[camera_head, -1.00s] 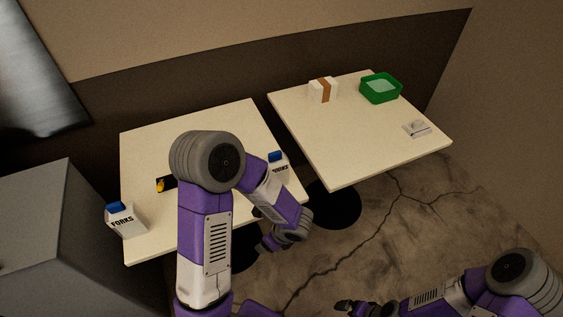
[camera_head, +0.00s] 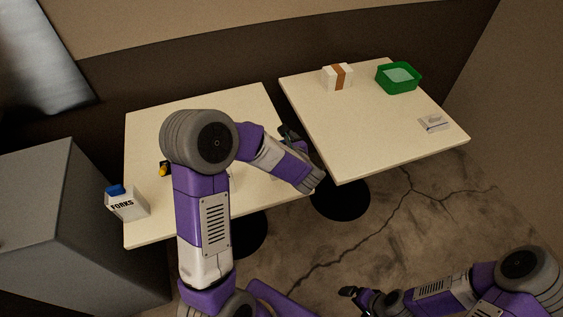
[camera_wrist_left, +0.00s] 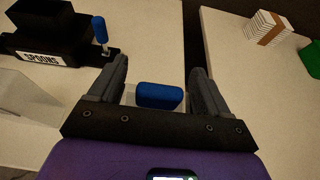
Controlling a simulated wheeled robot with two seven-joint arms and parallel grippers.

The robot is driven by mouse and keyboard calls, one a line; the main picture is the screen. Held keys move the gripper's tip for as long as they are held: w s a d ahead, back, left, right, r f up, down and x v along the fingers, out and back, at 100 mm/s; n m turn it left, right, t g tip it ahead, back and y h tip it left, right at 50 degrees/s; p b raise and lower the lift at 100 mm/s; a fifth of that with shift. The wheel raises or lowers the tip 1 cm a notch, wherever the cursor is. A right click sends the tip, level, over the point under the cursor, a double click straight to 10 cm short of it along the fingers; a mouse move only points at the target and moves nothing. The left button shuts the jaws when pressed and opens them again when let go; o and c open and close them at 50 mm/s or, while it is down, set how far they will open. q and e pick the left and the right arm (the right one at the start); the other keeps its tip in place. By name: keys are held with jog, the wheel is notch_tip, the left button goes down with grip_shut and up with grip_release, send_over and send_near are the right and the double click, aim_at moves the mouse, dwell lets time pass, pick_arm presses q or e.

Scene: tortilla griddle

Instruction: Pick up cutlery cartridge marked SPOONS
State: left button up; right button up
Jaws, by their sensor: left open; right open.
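In the left wrist view, a blue block (camera_wrist_left: 159,95) with a pale part under it shows between my left gripper's fingers (camera_wrist_left: 160,68). It looks like the blue top of a white carton; no label on it is readable. My left gripper is open, and I cannot tell if a finger touches the block. A black holder (camera_wrist_left: 75,35) with a SPOONS sign and a blue-handled lever stands on the table at upper left. In the head view my left arm hides most of this area. My right gripper (camera_head: 350,293) is open and empty, over the floor at the bottom.
A white carton marked FORKS (camera_head: 126,204) with a blue top stands at the left table's (camera_head: 150,130) left edge. The right table (camera_head: 350,140) holds a white pack with a brown band (camera_head: 338,77), a green tub (camera_head: 398,78) and a small white item (camera_head: 433,123). A gap separates the tables.

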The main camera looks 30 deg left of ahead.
pick_arm(q)
jog(key=shift+w+a+f, duration=0.1)
jog(key=shift+w+a, duration=0.1)
grip_shut()
dwell(0.4)
